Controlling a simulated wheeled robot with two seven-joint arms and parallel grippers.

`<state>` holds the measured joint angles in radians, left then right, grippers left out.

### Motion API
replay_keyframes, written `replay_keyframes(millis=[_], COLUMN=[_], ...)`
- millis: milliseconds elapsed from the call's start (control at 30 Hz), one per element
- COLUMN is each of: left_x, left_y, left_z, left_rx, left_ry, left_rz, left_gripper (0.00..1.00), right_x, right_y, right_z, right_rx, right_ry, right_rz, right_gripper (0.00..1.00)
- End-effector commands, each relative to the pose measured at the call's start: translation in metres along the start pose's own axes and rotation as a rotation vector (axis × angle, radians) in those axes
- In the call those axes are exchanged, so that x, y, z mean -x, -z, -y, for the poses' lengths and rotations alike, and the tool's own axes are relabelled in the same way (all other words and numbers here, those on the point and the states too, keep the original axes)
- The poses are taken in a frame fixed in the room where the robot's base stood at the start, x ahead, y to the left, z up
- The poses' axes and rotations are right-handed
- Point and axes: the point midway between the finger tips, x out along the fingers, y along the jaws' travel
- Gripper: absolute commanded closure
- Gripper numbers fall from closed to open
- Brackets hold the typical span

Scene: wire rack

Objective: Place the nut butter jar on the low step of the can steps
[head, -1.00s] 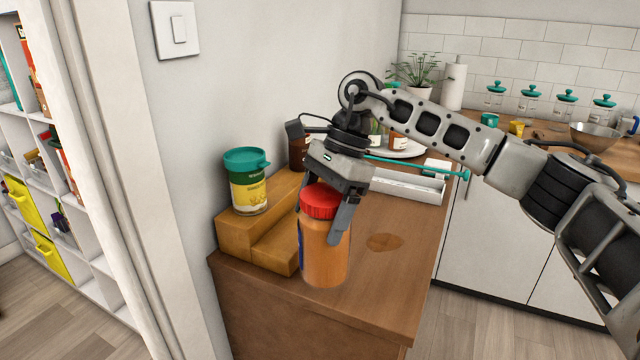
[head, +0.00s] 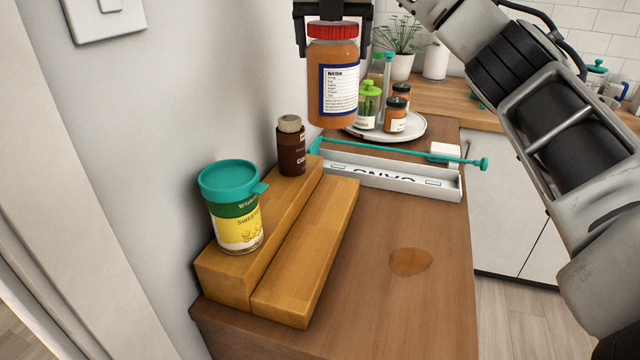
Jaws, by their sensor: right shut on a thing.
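The nut butter jar (head: 332,85), orange-brown with a red lid and a blue-edged label, hangs upright in the air at the upper middle of the head view. My right gripper (head: 334,28) is shut on it near the lid; the gripper's upper part is cut off by the frame's top edge. The wooden can steps (head: 306,255) stand on the counter against the wall. Their low step, on the right side, is bare. The high step holds a yellow and green can with a teal lid (head: 236,208) and a dark brown bottle (head: 291,147). My left gripper is out of view.
A white tray marked CANS (head: 400,180) lies behind the steps with a teal rod (head: 400,149) across it. Behind are a white plate (head: 413,127) with several small jars and a plant (head: 397,40). The counter right of the steps is clear except for a brown stain (head: 410,262).

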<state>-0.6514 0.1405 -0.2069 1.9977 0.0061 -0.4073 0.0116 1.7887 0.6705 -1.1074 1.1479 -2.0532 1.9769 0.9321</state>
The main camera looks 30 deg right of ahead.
Motion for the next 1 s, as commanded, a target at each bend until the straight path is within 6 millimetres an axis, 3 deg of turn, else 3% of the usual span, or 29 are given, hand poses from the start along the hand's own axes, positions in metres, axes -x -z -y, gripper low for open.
replay_keyframes(millis=[167, 600, 1000], left_x=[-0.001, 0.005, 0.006], left_y=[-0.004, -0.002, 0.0], left_z=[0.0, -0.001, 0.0], left_rx=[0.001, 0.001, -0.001], left_ry=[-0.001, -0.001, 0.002], left_rz=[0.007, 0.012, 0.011], left_gripper=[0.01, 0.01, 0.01], right_x=[-0.019, -0.106, -0.135], right_y=[0.007, 0.043, 0.056], right_z=[0.003, 0.003, 0.002], right_rx=[-0.035, -0.032, -0.031], right_ry=[0.015, 0.013, 0.011], right_rz=[0.0, 0.0, 0.001], right_gripper=[0.91, 0.91, 0.91])
